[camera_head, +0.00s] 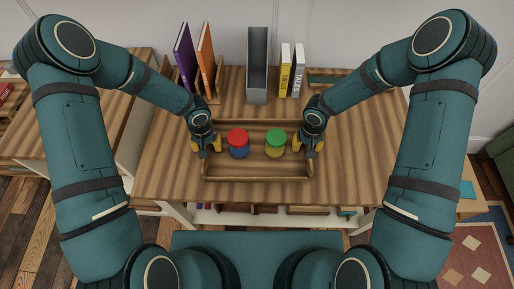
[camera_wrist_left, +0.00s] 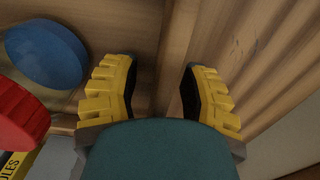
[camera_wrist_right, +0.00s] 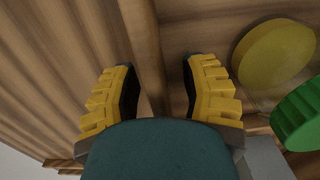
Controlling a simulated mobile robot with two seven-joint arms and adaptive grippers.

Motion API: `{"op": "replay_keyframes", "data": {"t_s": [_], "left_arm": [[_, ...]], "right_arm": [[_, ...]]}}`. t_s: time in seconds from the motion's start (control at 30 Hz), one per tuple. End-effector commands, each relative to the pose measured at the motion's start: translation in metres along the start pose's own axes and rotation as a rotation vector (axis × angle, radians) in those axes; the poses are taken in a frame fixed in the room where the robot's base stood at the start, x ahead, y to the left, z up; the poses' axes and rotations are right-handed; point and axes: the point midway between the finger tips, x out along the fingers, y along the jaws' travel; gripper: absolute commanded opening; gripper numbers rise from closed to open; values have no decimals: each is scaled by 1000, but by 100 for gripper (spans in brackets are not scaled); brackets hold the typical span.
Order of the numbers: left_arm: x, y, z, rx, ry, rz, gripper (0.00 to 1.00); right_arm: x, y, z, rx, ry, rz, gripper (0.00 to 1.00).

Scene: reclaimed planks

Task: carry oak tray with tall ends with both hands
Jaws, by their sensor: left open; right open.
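The oak tray (camera_head: 256,179) sits on the wooden table, with low long sides and ends at left and right. In it stand a red piece (camera_head: 238,135) above a blue piece (camera_head: 239,151), and a green piece (camera_head: 275,135) above a yellow piece (camera_head: 274,151). My left gripper (camera_head: 209,150) is at the tray's left end, open, with the end wall between its fingers in the left wrist view (camera_wrist_left: 160,90). My right gripper (camera_head: 311,150) is at the right end, open, with that end wall between its fingers in the right wrist view (camera_wrist_right: 160,90). Whether the fingers touch the walls is unclear.
Behind the tray stand a purple book (camera_head: 185,56), an orange book (camera_head: 206,58), a grey upright holder (camera_head: 257,70), a yellow book (camera_head: 284,70) and a white one (camera_head: 298,70). The tabletop is clear left (camera_head: 165,160) and right (camera_head: 355,160) of the tray.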

Motion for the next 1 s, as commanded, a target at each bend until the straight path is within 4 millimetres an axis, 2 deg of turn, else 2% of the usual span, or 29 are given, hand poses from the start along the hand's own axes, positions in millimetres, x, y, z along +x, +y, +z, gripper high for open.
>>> {"op": "replay_keyframes", "data": {"t_s": [0.03,0.07,0.1,0.17,0.2,0.73,1.0], "left_arm": [[0,0,0,0,0,0,44],[0,0,0,0,0,0,39],[0,0,0,0,0,0,25],[0,0,0,0,0,0,4],[0,0,0,0,0,0,0],[-1,0,0,1,0,1,0],[-14,0,0,0,0,0,0]], "right_arm": [[0,0,0,0,0,0,44],[0,0,0,0,0,0,39],[0,0,0,0,0,0,25],[0,0,0,0,0,0,4],[0,0,0,0,0,0,0],[-1,0,0,0,-1,0,0],[-14,0,0,0,0,0,0]]}}
